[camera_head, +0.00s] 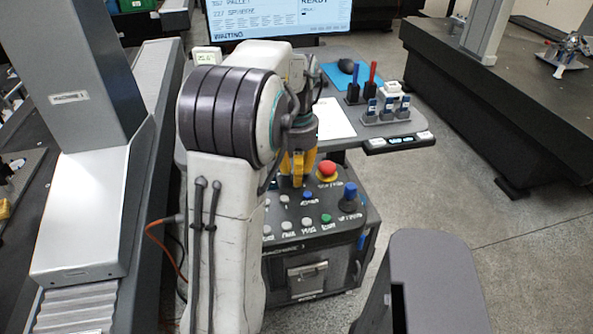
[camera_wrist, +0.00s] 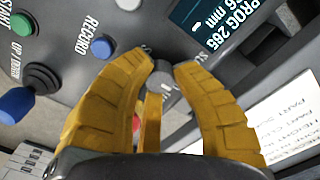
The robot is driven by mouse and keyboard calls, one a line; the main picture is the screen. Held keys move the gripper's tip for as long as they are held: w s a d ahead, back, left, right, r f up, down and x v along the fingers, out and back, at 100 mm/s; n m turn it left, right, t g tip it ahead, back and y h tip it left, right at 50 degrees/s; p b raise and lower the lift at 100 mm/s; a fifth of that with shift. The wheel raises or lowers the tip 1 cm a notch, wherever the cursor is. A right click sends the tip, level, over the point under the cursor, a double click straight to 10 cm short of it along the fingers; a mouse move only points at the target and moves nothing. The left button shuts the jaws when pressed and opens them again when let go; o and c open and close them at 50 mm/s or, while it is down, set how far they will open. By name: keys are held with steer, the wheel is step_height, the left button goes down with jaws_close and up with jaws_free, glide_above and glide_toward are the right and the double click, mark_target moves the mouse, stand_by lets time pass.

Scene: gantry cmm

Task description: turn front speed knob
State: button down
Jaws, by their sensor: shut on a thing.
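In the wrist view, a small round grey knob (camera_wrist: 161,76) stands on the dark control panel between my yellow fingertips. My gripper (camera_wrist: 163,66) is shut on this knob from both sides. The knob's label is mostly covered by the fingers, so I cannot read it or tell how far the knob is turned. In the head view, my gripper (camera_head: 298,166) points down at the back of the sloped control panel (camera_head: 313,246). The knob itself is hidden there.
Close to my gripper are a red mushroom button (camera_head: 327,169), a blue-topped joystick (camera_head: 349,195), a blue button (camera_wrist: 102,47) and a green button (camera_wrist: 21,23). A small display (camera_wrist: 205,25) lies beside the fingers. A grey desk (camera_head: 400,146) with a paper sheet stands behind.

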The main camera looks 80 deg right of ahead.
steer(key=c, duration=1)
jaws_free()
steer(key=shift+f, duration=0.1)
steer(key=shift+r, duration=6.05)
